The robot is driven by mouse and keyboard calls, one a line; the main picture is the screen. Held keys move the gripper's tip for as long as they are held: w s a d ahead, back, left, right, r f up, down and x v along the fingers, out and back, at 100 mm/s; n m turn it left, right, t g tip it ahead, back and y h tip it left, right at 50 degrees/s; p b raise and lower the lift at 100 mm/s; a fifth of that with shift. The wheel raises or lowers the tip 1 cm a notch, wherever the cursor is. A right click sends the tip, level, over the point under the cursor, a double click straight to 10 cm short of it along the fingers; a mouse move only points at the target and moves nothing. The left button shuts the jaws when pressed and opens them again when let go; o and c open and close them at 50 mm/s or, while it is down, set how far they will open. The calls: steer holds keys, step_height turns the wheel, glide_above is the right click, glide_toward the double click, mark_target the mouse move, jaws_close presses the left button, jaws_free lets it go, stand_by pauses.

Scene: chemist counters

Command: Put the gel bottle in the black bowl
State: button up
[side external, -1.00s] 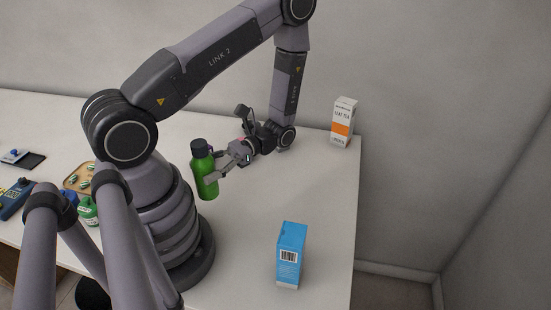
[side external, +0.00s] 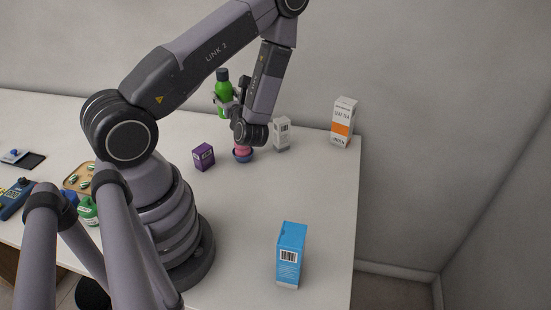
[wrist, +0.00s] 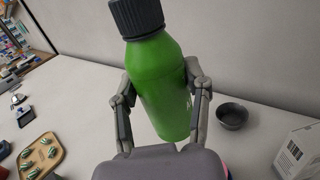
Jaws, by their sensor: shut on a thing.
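The gel bottle, tall and green with a dark cap (side external: 224,92), is held upright above the counter. It fills the middle of the wrist view (wrist: 160,85), slightly tilted there. My gripper (side external: 225,106) is shut around its sides, with one finger on each side in the wrist view (wrist: 160,90). The black bowl (wrist: 231,117) stands on the counter to the right of the bottle in the wrist view, apart from it. Its inside looks empty. I cannot make out the black bowl in the side view.
A blue bowl with something pink (side external: 243,154) stands below my wrist, between a purple box (side external: 204,157) and a white box (side external: 282,134). An orange-and-white tea box (side external: 343,122) stands near the wall. A blue carton (side external: 290,255) is at the front. The counter between is clear.

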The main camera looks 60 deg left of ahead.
steer(key=shift+m+t, duration=0.3)
steer(key=shift+t, duration=0.2)
steer(key=shift+w+a+f, duration=1.5)
steer(key=shift+w+f, duration=0.4)
steer(key=shift+f, duration=0.3)
steer(key=shift+w+a+f, duration=1.55)
steer(key=shift+w+f, duration=0.35)
steer(key=shift+f, duration=0.35)
steer(key=shift+w+a+f, duration=1.5)
steer(key=shift+w+f, duration=0.4)
steer(key=shift+f, duration=0.3)
steer(key=shift+f, duration=0.2)
steer(key=o, duration=1.2)
steer(key=shift+o, duration=0.2)
